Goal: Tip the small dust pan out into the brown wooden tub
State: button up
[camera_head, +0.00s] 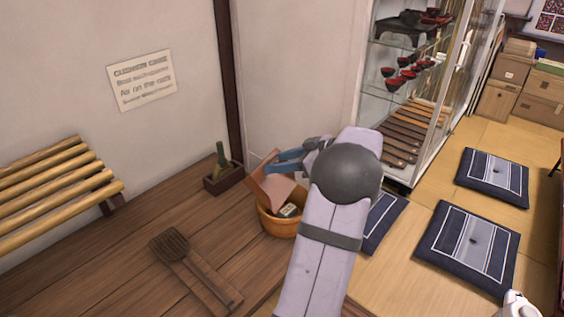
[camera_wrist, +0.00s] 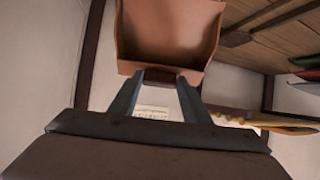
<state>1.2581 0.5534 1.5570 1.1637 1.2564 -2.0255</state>
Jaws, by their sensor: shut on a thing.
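The small dust pan (camera_head: 275,188) is reddish brown and steeply tilted over the brown wooden tub (camera_head: 276,226). My gripper (camera_head: 271,168) is shut on the pan's short handle, above the tub's back edge. In the wrist view the pan (camera_wrist: 168,35) fills the top middle, and my gripper (camera_wrist: 162,76) has a blue-grey finger on each side of the handle. I see nothing lying on the visible face of the pan. A small pale and dark block (camera_head: 289,210) shows inside the tub. The pan hides the tub's left back part.
A dark planter box (camera_head: 223,178) with a green-topped item stands left of the tub. A slatted wooden tool (camera_head: 190,268) lies on the floorboards in front. A glass cabinet (camera_head: 410,100) stands behind at right; a bench (camera_head: 60,190) is at left.

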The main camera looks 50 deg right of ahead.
jog(key=shift+n+g+y, duration=0.6)
jog(key=shift+n+g, duration=0.1)
jog(key=shift+n, duration=0.1)
jog(key=w+a+r+p, duration=0.1)
jog(key=r+p, duration=0.1)
jog(key=w+a+r+p, duration=0.2)
jog(key=p, duration=0.1)
jog(key=w+a+r+p, duration=0.1)
jog(key=r+p, duration=0.1)
jog(key=shift+w+a+r+p, duration=0.15)
jog(key=shift+a+r+p, duration=0.1)
jog(key=shift+r+p, duration=0.15)
jog(key=shift+w+p, duration=0.1)
jog(key=shift+p, duration=0.35)
jog(key=shift+f+g+p, duration=0.1)
jog(key=shift+g+p, duration=0.2)
jog(key=shift+p, duration=0.1)
jog(key=shift+m+g+h, duration=0.3)
jog(key=shift+m+h, duration=0.3)
jog(key=shift+h, duration=0.2)
jog(key=d+f, duration=0.1)
jog(key=s+d+f, duration=0.1)
jog(key=d+f, duration=0.1)
jog(key=shift+s+d+f, duration=0.15)
jog(key=shift+s+d, duration=0.1)
jog(key=shift+d, duration=0.3)
jog(key=shift+h, duration=0.3)
